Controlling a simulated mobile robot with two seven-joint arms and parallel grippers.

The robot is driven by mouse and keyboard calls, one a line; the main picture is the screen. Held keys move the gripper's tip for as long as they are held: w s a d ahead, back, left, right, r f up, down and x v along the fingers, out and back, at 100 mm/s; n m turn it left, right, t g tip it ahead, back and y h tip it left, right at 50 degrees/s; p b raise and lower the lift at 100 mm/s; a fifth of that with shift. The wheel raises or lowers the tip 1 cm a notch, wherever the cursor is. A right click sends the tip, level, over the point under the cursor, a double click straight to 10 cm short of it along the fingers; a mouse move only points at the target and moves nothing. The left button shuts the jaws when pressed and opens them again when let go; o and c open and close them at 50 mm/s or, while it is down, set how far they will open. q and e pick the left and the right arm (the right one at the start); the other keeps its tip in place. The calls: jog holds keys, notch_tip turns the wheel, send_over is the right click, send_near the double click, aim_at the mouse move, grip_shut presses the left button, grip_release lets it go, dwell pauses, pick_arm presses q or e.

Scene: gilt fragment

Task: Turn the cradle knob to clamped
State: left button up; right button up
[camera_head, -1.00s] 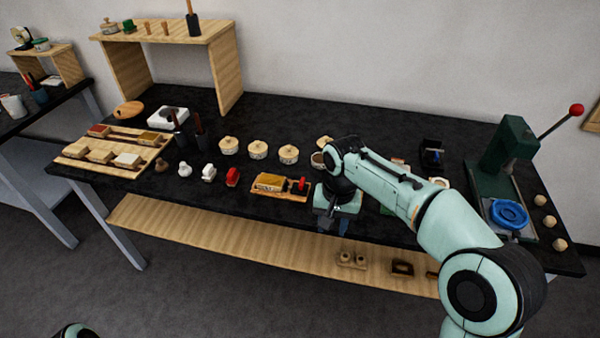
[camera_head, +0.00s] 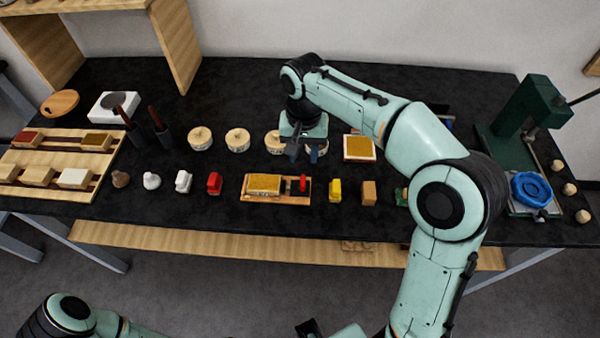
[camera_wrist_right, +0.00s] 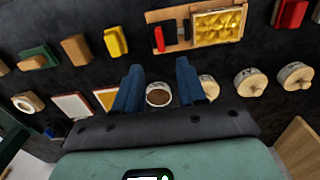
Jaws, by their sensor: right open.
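The cradle is a wooden tray (camera_head: 247,198) near the table's front edge, with a gold-topped block (camera_head: 264,184) in it. Its red knob (camera_head: 303,184) stands upright at the right end. In the right wrist view the knob (camera_wrist_right: 159,38) shows beside the gold block (camera_wrist_right: 217,27), ahead of the fingers. My right gripper (camera_head: 305,152) points down, in the picture just above and behind the knob, apart from it. In the right wrist view its blue fingers (camera_wrist_right: 159,72) are spread and empty, with a round brown-filled pot (camera_wrist_right: 158,95) between them in the picture.
Lidded pots (camera_head: 237,140) stand behind the cradle. A yellow block (camera_head: 335,190) and a tan block (camera_head: 368,193) stand right of it, a red one (camera_head: 214,183) left. A green press (camera_head: 530,110) stands far right. Dark tabletop is bare between these pieces.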

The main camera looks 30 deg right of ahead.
aim_at(303, 180)
notch_tip(303, 180, down, 11)
jog(key=shift+b, duration=0.65)
grip_shut()
